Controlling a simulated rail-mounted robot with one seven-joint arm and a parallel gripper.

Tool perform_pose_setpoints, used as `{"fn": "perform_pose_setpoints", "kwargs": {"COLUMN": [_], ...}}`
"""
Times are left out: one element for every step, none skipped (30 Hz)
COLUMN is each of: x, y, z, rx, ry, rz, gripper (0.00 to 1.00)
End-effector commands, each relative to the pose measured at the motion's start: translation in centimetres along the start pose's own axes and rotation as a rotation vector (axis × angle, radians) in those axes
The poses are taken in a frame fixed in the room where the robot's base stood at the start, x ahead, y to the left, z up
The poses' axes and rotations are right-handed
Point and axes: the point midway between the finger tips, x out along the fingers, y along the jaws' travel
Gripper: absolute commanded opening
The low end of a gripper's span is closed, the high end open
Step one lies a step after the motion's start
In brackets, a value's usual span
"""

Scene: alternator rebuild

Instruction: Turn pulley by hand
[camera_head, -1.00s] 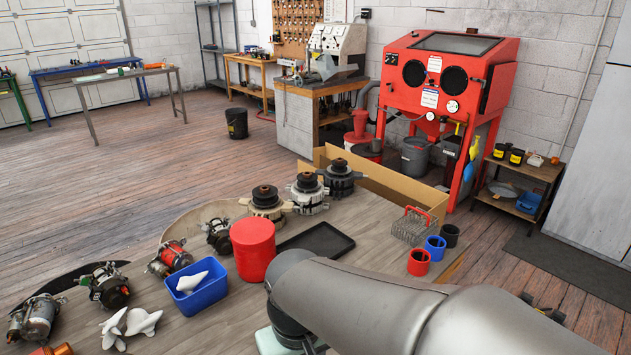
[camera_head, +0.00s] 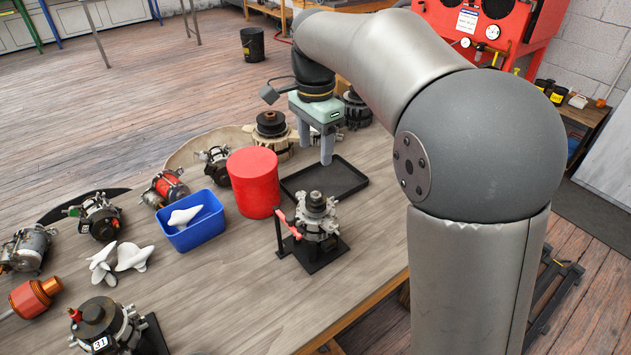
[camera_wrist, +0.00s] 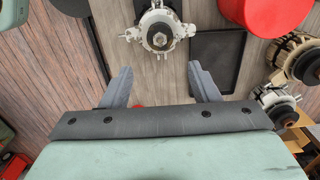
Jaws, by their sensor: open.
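An alternator with a dark stepped pulley (camera_head: 316,201) on top stands upright on a black stand with a red lever, near the middle of the table in the head view. What looks like the same alternator shows from above in the wrist view, with its round pulley (camera_wrist: 158,39) at top centre. My gripper (camera_head: 315,153) hangs fingers down behind it, near the black tray (camera_head: 350,192). In the wrist view the two fingers of my gripper (camera_wrist: 161,68) are apart with nothing between them. The pulley lies beyond the fingertips, untouched.
A red cylinder (camera_head: 254,184) stands left of the alternator, close to it. A blue bin (camera_head: 195,236) and several alternators line the table's left side. Another alternator (camera_head: 106,325) stands at the front left. The wooden table (camera_head: 240,300) is clear in front.

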Motion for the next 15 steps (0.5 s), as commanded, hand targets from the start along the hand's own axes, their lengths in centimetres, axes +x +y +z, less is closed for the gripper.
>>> {"fn": "perform_pose_setpoints", "kwargs": {"x": [1.1, 1.8, 2.5, 3.2, 3.8, 4.6, 5.2, 5.7, 6.5, 7.1, 7.8, 8.6, 9.1, 9.7, 10.4], "y": [0.1, 0.1, 0.1, 0.1, 0.1, 0.1, 0.1, 0.1, 0.1, 0.1, 0.1, 0.1, 0.1, 0.1, 0.1], "z": [0.0, 0.0, 0.0, 0.0, 0.0, 0.0, 0.0, 0.0, 0.0, 0.0, 0.0, 0.0, 0.0, 0.0, 0.0], "rx": [-0.001, -0.001, -0.001, -0.001, -0.001, -0.001, -0.001, -0.001, -0.001, -0.001, -0.001, -0.001, -0.001, -0.001, -0.001], "ry": [-0.002, -0.001, -0.002, -0.002, -0.002, -0.002, -0.002, -0.002, -0.001, -0.002, -0.002, -0.002, -0.001, -0.002, -0.001], "rz": [0.004, 0.004, 0.004, 0.004, 0.005, 0.004, 0.004, 0.004, 0.003, 0.004, 0.003, 0.004, 0.004, 0.004, 0.003], "gripper": [0.55, 0.55, 0.55, 0.55, 0.55, 0.55, 0.55, 0.55, 0.55, 0.55, 0.55, 0.55, 0.55, 0.55, 0.55]}}
